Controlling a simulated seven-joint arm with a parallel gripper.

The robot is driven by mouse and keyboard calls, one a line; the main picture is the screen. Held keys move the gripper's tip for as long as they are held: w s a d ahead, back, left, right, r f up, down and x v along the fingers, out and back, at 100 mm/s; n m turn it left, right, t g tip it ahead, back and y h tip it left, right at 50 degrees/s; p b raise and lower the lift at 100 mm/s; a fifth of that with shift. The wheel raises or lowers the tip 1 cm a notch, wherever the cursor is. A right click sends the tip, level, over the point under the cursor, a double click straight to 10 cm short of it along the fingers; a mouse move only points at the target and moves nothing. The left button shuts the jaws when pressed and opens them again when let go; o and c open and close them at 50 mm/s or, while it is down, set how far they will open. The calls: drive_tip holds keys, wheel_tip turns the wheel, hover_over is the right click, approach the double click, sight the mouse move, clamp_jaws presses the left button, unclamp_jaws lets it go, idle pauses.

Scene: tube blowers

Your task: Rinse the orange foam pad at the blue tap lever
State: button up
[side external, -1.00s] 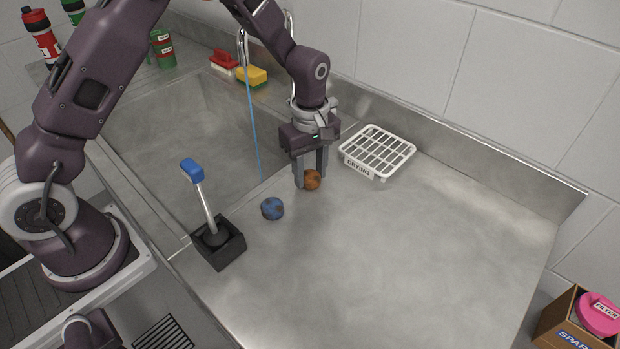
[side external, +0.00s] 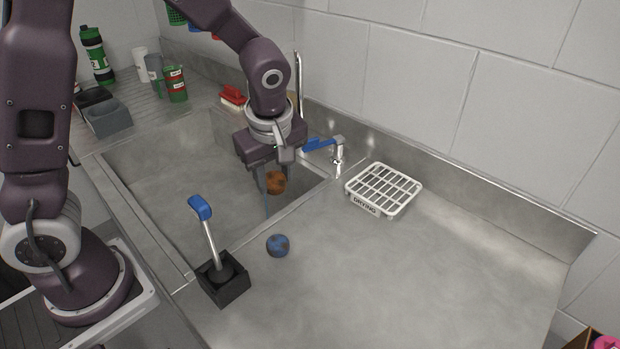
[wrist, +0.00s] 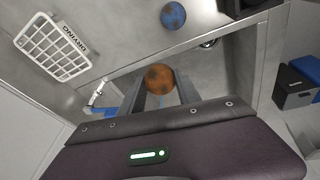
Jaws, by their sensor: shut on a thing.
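The orange foam pad (side external: 276,182) is round with dark patches. My gripper (side external: 268,183) is shut on it and holds it over the sink basin (side external: 165,200), near the tap. In the wrist view the pad (wrist: 159,78) sits between the fingers. The blue tap lever (side external: 319,144) is on a chrome tap at the sink's right rim, just right of my gripper. A thin blue water stream (side external: 266,203) shows just below the fingers; I cannot tell whether it touches the pad.
A blue pad (side external: 278,245) lies on the counter beside a black box with an upright blue-tipped lever (side external: 200,208). A white drying rack (side external: 383,190) stands right of the tap. Cups, a bottle and a red brush (side external: 232,96) are behind.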

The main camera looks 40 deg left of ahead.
drive_tip(key=s+a+t+y, duration=0.2)
drive_tip(key=s, duration=0.2)
drive_tip(key=w+a+f, duration=0.2)
drive_tip(key=w+a, duration=0.6)
drive_tip(key=a, duration=0.3)
drive_tip(key=shift+w+m, duration=0.3)
drive_tip(key=shift+w, duration=0.05)
drive_tip(key=shift+d, duration=0.1)
drive_tip(key=shift+w+d, duration=0.1)
drive_tip(key=shift+d, duration=0.45)
drive_tip(key=shift+a, duration=0.1)
drive_tip(key=shift+a, duration=0.5)
